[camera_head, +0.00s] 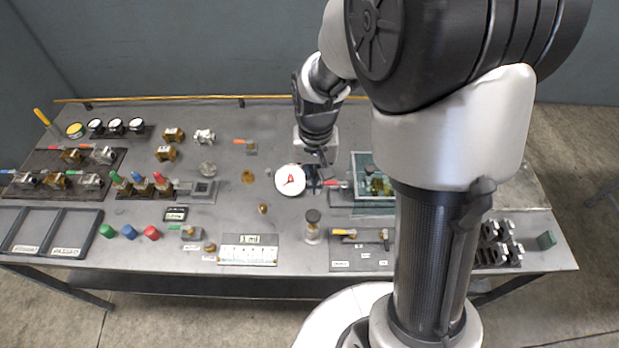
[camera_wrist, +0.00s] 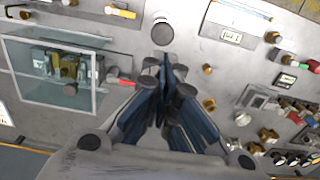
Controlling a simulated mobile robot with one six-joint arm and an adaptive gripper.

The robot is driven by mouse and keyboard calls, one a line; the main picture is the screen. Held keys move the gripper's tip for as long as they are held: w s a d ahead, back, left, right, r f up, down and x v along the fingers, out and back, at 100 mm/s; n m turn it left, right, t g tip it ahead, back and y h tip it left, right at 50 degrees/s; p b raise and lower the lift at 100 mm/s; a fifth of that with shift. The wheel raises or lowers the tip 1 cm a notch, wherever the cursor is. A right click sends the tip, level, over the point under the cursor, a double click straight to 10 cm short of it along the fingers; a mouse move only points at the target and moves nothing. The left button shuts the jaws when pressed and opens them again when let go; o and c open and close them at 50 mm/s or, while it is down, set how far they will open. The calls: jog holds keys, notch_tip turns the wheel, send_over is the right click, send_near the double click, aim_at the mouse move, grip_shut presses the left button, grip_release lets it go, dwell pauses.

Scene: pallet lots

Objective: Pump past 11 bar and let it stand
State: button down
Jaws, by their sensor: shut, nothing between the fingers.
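A white round gauge (camera_head: 290,180) with a red needle sits near the middle of the bench in the head view; its figures are too small to read. Right of it, a red-ended lever (camera_head: 337,184) reaches out beside a clear-walled box (camera_head: 374,207). The red-ended lever (camera_wrist: 121,81) and the box (camera_wrist: 60,112) also show at left in the wrist view. My gripper (camera_head: 319,160) is shut and empty, pointing down just right of the gauge and left of the lever. In the wrist view its fingers (camera_wrist: 166,78) appear apart from the lever, and the gauge is not discernible.
A black-capped jar (camera_head: 312,226) stands in front of my gripper. Brass fittings (camera_head: 248,177), a ruled white plate (camera_head: 248,254) and valves with coloured handles (camera_head: 140,184) spread leftward. A yellow rail (camera_head: 200,97) runs along the bench's back edge.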

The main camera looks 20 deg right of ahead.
aim_at(313, 217)
notch_tip(313, 217, up, 4)
jog(key=shift+a+f+b, duration=0.15)
jog(key=shift+f+b, duration=0.05)
jog(key=shift+b, duration=0.7)
notch_tip(313, 217, down, 14)
jog(key=b, duration=0.4)
